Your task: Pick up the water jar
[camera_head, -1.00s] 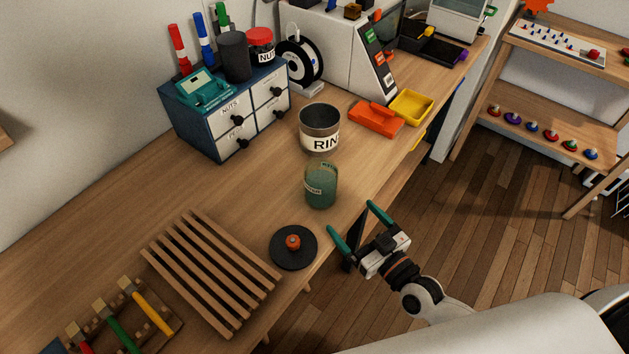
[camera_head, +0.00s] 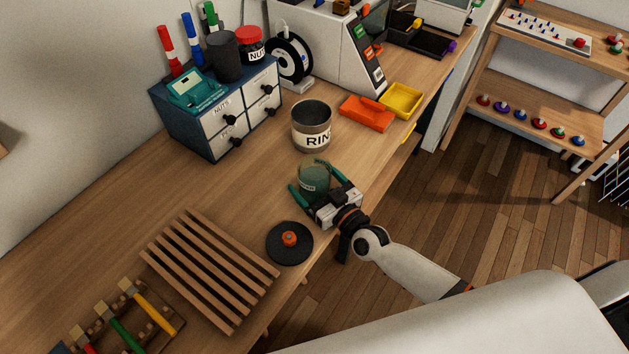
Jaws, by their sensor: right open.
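The water jar (camera_head: 314,178) is a teal, see-through jar with a pale label, standing upright on the wooden table near its front edge. My right gripper (camera_head: 312,180) is open around the jar, one green finger on its left side and the other on its right and far side. I cannot tell whether the fingers touch it. The gripper's body hides the jar's lower right part. My left gripper is not in view.
A labelled tin (camera_head: 312,127) stands just behind the jar. A black lid with an orange knob (camera_head: 290,243) lies in front, near a slatted wooden rack (camera_head: 208,270). Orange (camera_head: 366,113) and yellow (camera_head: 402,100) trays lie behind right. A drawer cabinet (camera_head: 222,116) stands back left.

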